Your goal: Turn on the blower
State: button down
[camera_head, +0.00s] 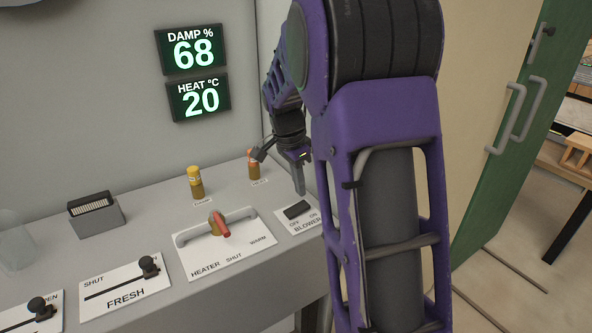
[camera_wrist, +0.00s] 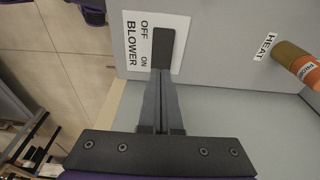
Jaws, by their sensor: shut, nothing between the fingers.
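The blower switch is a black rocker (camera_head: 296,210) on a white plate (camera_head: 292,222) marked OFF, ON and BLOWER, at the right end of the grey console. In the wrist view the rocker (camera_wrist: 163,48) shows just beyond my fingertips, beside the OFF and ON labels. My gripper (camera_head: 299,190) is shut and empty, pointing down just above the rocker. In the wrist view the closed fingers (camera_wrist: 160,75) overlap the near end of the rocker. I cannot tell whether they touch it. Which side of the rocker is pressed is not clear.
The heater plate (camera_head: 208,262) with its red-tipped lever (camera_head: 222,229) lies left of the blower. Two slider plates are further left. Displays read damp 68 (camera_head: 192,52) and heat 20 (camera_head: 199,99).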

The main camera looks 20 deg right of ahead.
aim_at(303, 205)
jog(key=shift+w+d+f, duration=0.1)
jog(key=shift+d+f, duration=0.05)
jog(key=shift+f, duration=0.75)
jog(key=shift+d+f, duration=0.15)
jog(key=shift+f, duration=0.75)
jog(key=shift+d+y+p, duration=0.2)
jog(key=shift+y+p, duration=0.1)
jog(key=shift+f, duration=0.3)
jog(key=shift+a, duration=0.1)
